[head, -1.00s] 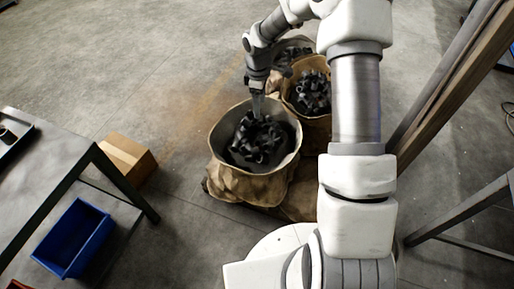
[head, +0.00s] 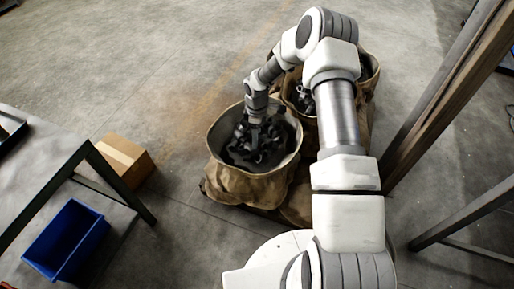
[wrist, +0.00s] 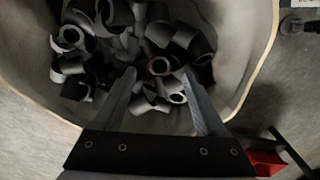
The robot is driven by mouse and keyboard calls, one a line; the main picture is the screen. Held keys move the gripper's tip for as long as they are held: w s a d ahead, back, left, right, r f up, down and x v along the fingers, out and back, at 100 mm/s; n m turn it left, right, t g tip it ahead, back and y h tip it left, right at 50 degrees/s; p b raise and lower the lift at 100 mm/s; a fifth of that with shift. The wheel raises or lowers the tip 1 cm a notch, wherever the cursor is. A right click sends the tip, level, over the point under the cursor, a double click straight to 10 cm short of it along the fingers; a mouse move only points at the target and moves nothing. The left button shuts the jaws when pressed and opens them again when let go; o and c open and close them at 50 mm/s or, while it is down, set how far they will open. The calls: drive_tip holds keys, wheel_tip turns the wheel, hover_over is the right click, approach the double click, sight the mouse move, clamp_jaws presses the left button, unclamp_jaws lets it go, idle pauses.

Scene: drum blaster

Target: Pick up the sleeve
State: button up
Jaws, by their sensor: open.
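Several dark grey, short tube-like sleeves (wrist: 160,66) lie jumbled in an open tan sack (head: 236,188). The pile also shows in the head view (head: 258,152). One sleeve in the wrist view has a brownish open end facing up, just past and between the fingers. My gripper (wrist: 164,88) is open, pointing down into the sack over the pile. Its two fingers are apart and I see nothing held between them. I cannot tell from these views whether the fingertips touch any sleeve.
Other sacks of dark parts (head: 302,98) stand behind, partly hidden by my arm. A cardboard box (head: 122,160), a blue bin (head: 66,240) and a grey table (head: 40,165) are at the left. Wooden posts (head: 440,90) stand at the right. The floor behind is open.

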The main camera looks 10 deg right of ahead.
drive_tip(key=shift+f+b, duration=0.95)
drive_tip(key=shift+f, duration=1.75)
clamp_jaws()
